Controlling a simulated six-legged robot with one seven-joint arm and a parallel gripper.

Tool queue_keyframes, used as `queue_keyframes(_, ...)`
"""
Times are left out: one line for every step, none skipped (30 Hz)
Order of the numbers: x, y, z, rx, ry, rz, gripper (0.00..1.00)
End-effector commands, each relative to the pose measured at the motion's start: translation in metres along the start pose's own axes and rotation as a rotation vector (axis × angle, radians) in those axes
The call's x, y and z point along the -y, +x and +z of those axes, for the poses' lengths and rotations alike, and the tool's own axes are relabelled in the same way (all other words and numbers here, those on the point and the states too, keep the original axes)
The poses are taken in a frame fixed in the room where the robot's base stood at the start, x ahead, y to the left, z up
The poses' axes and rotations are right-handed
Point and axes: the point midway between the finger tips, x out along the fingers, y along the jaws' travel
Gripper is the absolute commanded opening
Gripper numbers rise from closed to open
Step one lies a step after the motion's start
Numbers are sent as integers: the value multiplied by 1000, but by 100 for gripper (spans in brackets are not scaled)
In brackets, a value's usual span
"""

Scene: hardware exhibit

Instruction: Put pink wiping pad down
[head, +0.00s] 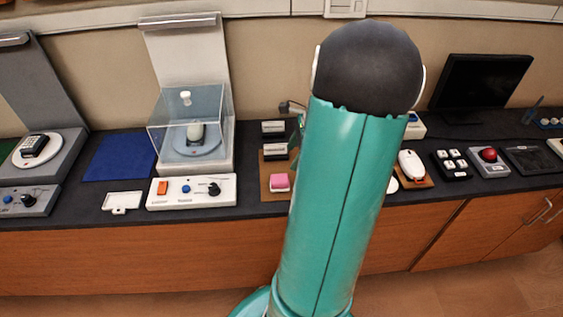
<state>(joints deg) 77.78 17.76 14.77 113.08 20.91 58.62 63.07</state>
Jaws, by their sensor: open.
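The pink wiping pad (279,182) rests on a brown board (278,204) on the dark counter, just left of my teal arm. Nothing is seen touching the pad from this side. My teal arm link with its black rounded end stands upright in the middle of the head view and covers part of the counter. My gripper cannot be made out; it may be hidden behind the arm.
The dark counter (255,207) carries a clear display case (188,120), a white control panel (192,191) and a blue mat (120,156) on the left. A white mouse (412,165), button boxes and a black monitor (483,88) stand right of my arm.

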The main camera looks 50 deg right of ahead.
Motion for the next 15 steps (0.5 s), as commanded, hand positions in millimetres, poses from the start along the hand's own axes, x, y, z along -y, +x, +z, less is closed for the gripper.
queue_keyframes(0,-2,0,0,-1,-1,66)
queue_keyframes(0,-2,0,0,-1,-1,66)
queue_keyframes(0,-2,0,0,-1,0,66)
queue_keyframes(0,-2,0,0,-1,0,66)
queue_keyframes(0,-2,0,0,-1,0,66)
queue_keyframes(0,-2,1,-1,-4,0,66)
queue_keyframes(0,-2,3,-3,-10,0,66)
queue_keyframes(-1,-3,6,-7,-22,0,66)
queue_keyframes(-2,-3,12,-14,-47,2,66)
queue_keyframes(-3,-3,17,-23,-72,3,66)
queue_keyframes(-5,-4,25,-33,-106,5,66)
queue_keyframes(-8,-5,36,-49,-159,8,66)
queue_keyframes(-11,-6,47,-63,-207,9,66)
queue_keyframes(-14,-6,58,-78,-258,11,66)
queue_keyframes(-20,-7,73,-99,-333,14,66)
